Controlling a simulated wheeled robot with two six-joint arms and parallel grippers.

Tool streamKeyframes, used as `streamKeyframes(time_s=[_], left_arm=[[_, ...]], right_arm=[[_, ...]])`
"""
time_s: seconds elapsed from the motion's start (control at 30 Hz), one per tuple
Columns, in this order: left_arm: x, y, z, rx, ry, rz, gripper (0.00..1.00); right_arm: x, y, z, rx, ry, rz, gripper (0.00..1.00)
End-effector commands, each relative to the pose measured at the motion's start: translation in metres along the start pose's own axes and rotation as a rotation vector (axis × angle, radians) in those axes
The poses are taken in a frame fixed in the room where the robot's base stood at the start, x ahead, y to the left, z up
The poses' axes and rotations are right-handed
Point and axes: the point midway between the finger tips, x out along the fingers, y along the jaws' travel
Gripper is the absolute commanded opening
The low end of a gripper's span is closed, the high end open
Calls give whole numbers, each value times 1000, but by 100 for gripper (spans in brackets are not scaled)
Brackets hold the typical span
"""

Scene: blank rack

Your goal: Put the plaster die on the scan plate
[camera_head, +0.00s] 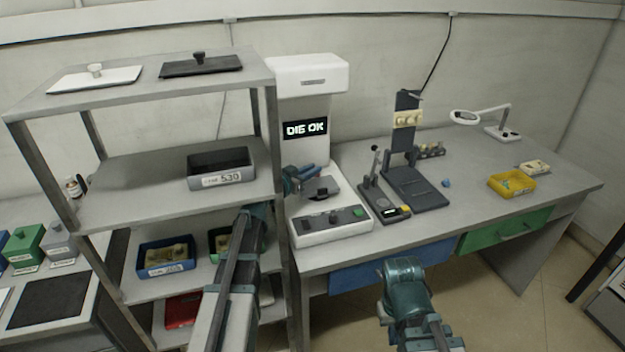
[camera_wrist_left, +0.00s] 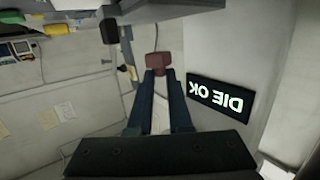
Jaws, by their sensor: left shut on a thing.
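My left gripper (camera_head: 300,178) is at the scanner, beside its dark scan plate (camera_head: 323,188). In the left wrist view its two blue fingers (camera_wrist_left: 154,82) are shut on a small reddish-brown block (camera_wrist_left: 152,62), which I take to be the plaster die. The die is hard to make out in the head view, so I cannot tell whether it touches the plate. The scanner's display (camera_head: 305,129) reads "DIE OK"; it also shows upside down in the left wrist view (camera_wrist_left: 221,98). The teal joint of my right arm is in front of the bench; its fingers are not visible.
A grey shelf rack (camera_head: 130,204) stands left of the scanner, with a dark case tray (camera_head: 221,177) on it. Right of the scanner are a small device (camera_head: 384,205), a dark stand (camera_head: 418,190) and a yellow tray (camera_head: 512,185). The bench front is mostly clear.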

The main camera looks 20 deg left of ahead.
Motion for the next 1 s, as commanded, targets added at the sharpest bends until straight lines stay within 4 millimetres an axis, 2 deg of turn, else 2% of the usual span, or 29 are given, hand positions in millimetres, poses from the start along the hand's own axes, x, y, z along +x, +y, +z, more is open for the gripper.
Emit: streamKeyframes(time_s=[0.27, 0.6, 1.0], left_arm=[[5, 1, 2, 0, 0, 0, 0], [10, 0, 36, 0, 0, 0, 0], [10, 0, 38, 0, 0, 0, 0]], right_arm=[[2, 0, 0, 0, 0, 0, 0], [37, -4, -2, 0, 0, 0, 0], [38, -4, -2, 0, 0, 0, 0]])
